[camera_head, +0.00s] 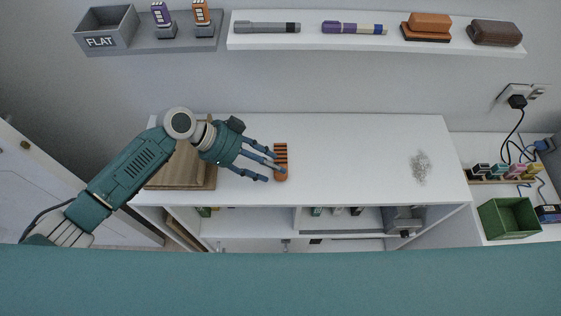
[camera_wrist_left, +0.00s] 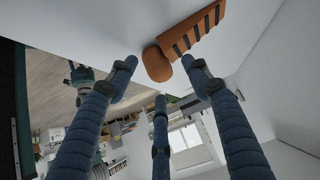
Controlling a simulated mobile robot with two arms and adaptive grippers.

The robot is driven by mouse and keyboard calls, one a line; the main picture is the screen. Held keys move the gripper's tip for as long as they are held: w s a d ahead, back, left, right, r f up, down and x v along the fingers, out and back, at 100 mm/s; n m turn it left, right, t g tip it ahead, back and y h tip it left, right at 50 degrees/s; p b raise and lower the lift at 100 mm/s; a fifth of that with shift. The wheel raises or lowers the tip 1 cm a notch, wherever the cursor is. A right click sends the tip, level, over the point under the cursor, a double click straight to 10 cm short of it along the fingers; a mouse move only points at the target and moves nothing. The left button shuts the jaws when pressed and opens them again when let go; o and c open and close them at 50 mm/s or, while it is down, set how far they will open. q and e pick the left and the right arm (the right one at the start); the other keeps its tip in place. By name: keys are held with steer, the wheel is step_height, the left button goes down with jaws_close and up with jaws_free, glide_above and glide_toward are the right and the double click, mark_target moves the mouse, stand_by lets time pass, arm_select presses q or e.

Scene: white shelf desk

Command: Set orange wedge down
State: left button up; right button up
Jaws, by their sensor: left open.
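The orange wedge (camera_head: 281,154), with dark stripes and a rounded end, rests on the white desk top (camera_head: 340,150), left of its middle. My left gripper (camera_head: 269,166) is just left of the wedge, its blue fingers spread and open. In the left wrist view the wedge (camera_wrist_left: 190,42) lies beyond the fingertips, its rounded end between two of the fingers (camera_wrist_left: 155,75). I cannot tell whether a fingertip touches it. My right gripper is not in view.
A wooden board (camera_head: 190,170) lies at the desk's left end under my left arm. A small grey heap (camera_head: 420,167) is at the right. A green bin (camera_head: 509,218) stands lower right. Wall shelves (camera_head: 375,43) hold markers and erasers. The desk's middle is clear.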

arm_select(q)
steer(key=shift+x, duration=0.8)
steer(key=shift+s, duration=0.1)
steer(key=c, duration=1)
